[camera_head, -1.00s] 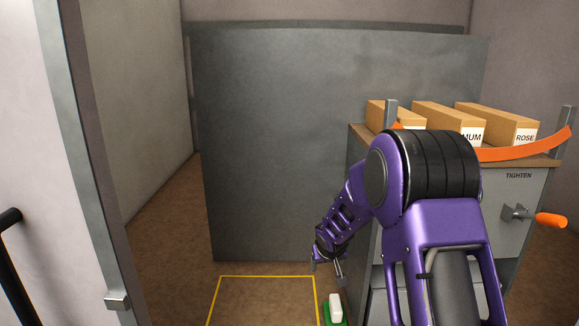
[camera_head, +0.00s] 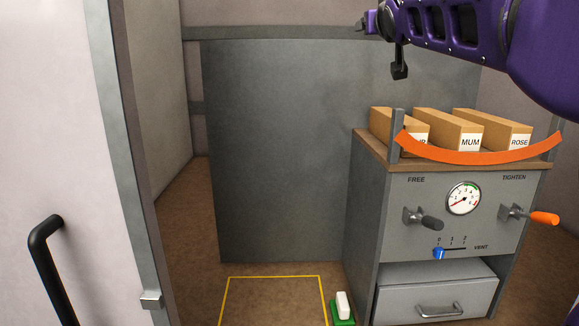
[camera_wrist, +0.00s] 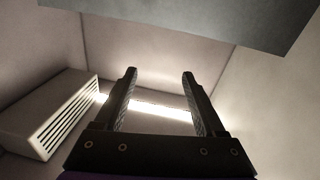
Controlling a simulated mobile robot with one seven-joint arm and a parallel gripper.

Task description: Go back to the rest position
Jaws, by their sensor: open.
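My purple arm is raised at the top right of the head view, above the grey cabinet. My gripper (camera_head: 382,22) shows at its end near the top edge, in front of the upper part of the grey panel. In the wrist view my gripper (camera_wrist: 160,80) has its two black fingers apart with nothing between them. Behind the fingers are plain walls and a bright strip of light.
A grey cabinet (camera_head: 365,220) carries boxes marked MUM (camera_head: 470,143) and ROSE (camera_head: 519,142) behind an orange strap (camera_head: 480,156). A drawer (camera_head: 436,291) sits low in it. A yellow floor outline (camera_head: 273,277) is empty. A door handle (camera_head: 40,262) is at left. A vented unit (camera_wrist: 45,115) hangs on the wall.

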